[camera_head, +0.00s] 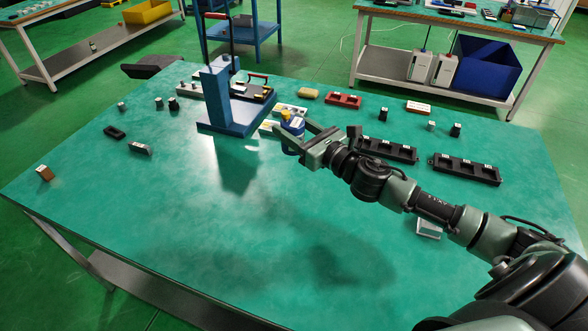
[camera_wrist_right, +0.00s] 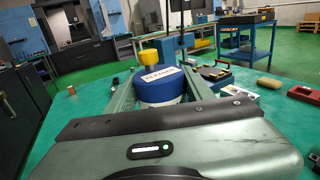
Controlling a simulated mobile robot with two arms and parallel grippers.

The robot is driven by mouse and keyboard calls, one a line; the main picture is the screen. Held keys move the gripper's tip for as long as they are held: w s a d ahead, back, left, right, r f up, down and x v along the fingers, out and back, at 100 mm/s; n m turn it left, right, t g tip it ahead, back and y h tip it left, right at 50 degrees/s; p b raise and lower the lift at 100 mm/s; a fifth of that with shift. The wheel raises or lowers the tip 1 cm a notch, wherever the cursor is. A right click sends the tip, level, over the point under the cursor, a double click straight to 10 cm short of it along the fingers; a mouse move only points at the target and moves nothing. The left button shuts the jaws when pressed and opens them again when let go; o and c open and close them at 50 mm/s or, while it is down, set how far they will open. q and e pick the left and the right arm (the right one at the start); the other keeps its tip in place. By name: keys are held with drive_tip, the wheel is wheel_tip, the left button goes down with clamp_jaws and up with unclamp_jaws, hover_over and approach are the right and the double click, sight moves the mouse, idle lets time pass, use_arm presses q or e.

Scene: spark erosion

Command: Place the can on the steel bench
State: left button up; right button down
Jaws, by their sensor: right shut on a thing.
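The can (camera_head: 293,126) is blue with a yellow top, and part of it is hidden by my gripper in the head view. My right gripper (camera_head: 299,137) is shut on it, above the green worktable; I cannot tell the height. In the right wrist view the can (camera_wrist_right: 161,83) sits between the two fingers, with a white label on its blue top and a paler lower body. My left gripper is not in view. A bench with metal legs (camera_head: 48,73) stands at the back left and another (camera_head: 352,72) at the back right; I cannot tell which is the steel bench.
The green worktable (camera_head: 200,240) has a clear front and middle. A blue stand (camera_head: 216,95) rises just left of the can. Black trays (camera_head: 465,170) and small parts lie to the right and left. A blue bin (camera_head: 487,66) sits under the back right bench.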

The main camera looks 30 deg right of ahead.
wheel_tip(320, 180, down, 16)
drive_tip(key=shift+r+b, duration=0.1)
drive_tip(key=shift+b, duration=1.1)
drive_tip(key=c, duration=0.6)
unclamp_jaws()
drive_tip(key=shift+r, duration=0.1)
drive_tip(key=b+v, duration=0.1)
drive_tip(key=v, duration=1)
drive_tip(key=shift+s+f+b, duration=0.1)
drive_tip(key=shift+f+b, duration=0.1)
drive_tip(key=shift+b, duration=0.15)
drive_tip(key=shift+s+d+r, duration=0.1)
drive_tip(key=shift+s, duration=0.35)
